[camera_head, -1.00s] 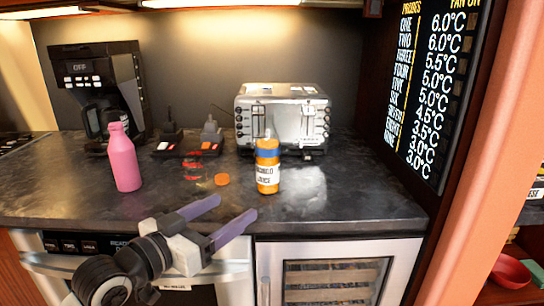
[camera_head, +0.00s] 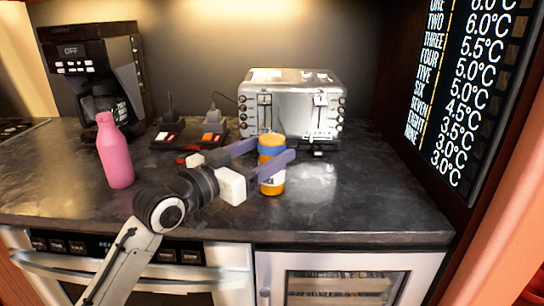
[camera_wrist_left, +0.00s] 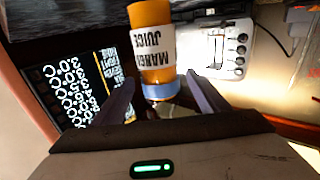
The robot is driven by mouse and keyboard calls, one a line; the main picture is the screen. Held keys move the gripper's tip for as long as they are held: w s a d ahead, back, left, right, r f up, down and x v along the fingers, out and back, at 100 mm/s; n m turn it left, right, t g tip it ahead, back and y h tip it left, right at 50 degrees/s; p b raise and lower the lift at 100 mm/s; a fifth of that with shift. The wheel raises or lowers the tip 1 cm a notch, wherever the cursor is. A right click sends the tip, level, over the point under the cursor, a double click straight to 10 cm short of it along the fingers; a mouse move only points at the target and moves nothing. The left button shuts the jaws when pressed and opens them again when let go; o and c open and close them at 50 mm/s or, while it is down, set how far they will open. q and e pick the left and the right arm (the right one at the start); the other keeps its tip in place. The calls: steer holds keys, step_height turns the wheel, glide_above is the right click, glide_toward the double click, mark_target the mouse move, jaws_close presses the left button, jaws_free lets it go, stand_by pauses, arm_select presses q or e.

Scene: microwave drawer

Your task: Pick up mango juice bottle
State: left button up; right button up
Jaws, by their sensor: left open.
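The mango juice bottle (camera_head: 271,184) stands upright on the dark counter in front of the toaster. It is orange, with a white label and a blue band near its top. My left gripper (camera_head: 275,149) is open at the bottle, one finger crossing in front of it and the other to its left. In the left wrist view the bottle (camera_wrist_left: 153,62) appears upside down, label readable, ahead of and between the open fingers (camera_wrist_left: 160,82). Whether a finger touches it I cannot tell. My right gripper is not in view.
A pink bottle (camera_head: 115,155) stands left on the counter (camera_head: 370,205). A silver toaster (camera_head: 292,100) is behind the juice, and a coffee maker (camera_head: 95,70) is at back left. Small black items with a red switch (camera_head: 208,138) lie between. The counter right of the juice is clear.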

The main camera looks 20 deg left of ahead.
mark_target(272, 106)
arm_select(q)
steer(key=shift+x, duration=1.3)
steer(key=c, duration=1.4)
steer(key=shift+r, duration=0.15)
step_height(272, 106, up, 10)
steer(key=shift+f+p, duration=0.1)
steer(key=shift+p, duration=0.65)
